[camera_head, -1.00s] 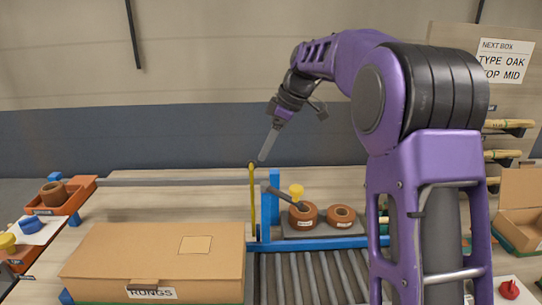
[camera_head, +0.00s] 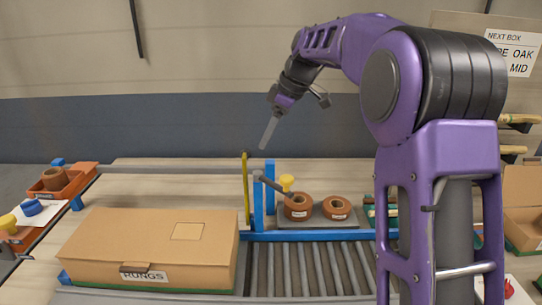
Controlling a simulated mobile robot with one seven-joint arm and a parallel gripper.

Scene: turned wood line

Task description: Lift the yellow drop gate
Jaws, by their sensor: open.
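The yellow drop gate (camera_head: 246,188) is a thin upright yellow piece seen nearly edge-on. It stands between the cardboard box and the blue posts at the start of the roller track. My gripper (camera_head: 268,134) is above and slightly right of the gate's top in the picture, pointing down. Its finger shows side-on as one grey piece, and it is open with nothing seen in it. A gap shows between the fingertip and the gate.
A closed cardboard box (camera_head: 150,240) marked RUNGS lies left of the gate. Grey rollers (camera_head: 310,270) run in front. Orange bins (camera_head: 62,185) are far left.

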